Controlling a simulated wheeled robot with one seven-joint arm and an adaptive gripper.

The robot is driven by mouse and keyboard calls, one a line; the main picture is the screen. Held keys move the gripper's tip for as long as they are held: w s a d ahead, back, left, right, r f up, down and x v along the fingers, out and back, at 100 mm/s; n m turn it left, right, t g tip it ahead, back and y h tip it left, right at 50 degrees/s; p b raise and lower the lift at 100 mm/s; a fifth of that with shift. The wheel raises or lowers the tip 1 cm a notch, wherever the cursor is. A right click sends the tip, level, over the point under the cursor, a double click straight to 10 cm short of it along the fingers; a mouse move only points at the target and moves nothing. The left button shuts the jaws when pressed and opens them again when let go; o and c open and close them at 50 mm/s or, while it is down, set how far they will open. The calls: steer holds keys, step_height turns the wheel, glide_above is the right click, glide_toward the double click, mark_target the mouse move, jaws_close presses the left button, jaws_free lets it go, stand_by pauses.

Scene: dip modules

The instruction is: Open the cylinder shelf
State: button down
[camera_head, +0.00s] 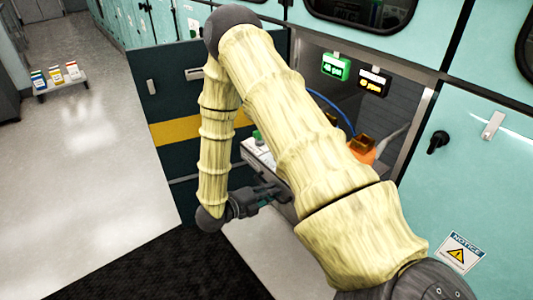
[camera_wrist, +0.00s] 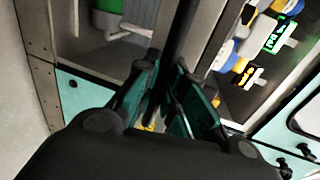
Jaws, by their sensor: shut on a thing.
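The cylinder shelf seems to be the recess (camera_head: 398,105) in the teal cabinet wall, with an orange rounded item (camera_head: 362,150) inside; my arm hides much of it. My gripper (camera_head: 284,190) is low in front of the recess, beside its pale lower surface (camera_head: 257,157). In the wrist view my gripper (camera_wrist: 170,95) has its teal-padded fingers shut on a dark bar (camera_wrist: 183,32) that runs up between them. I cannot tell whether this bar is a handle or a door edge. A green cylinder-like item (camera_wrist: 106,20) shows behind it at upper left.
A dark panel with a yellow stripe (camera_head: 182,130) stands left of the recess. Lit green (camera_head: 336,66) and yellow (camera_head: 374,82) displays hang inside. A closed teal door with a black knob (camera_head: 438,141) is at right. Open floor (camera_head: 90,170) lies left, with a dark mat (camera_head: 165,270) in front.

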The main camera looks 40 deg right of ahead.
steer(key=shift+a, duration=0.1)
steer(key=c, duration=1.5)
jaws_free()
steer(key=v, duration=1.2)
steer(key=shift+f, duration=0.1)
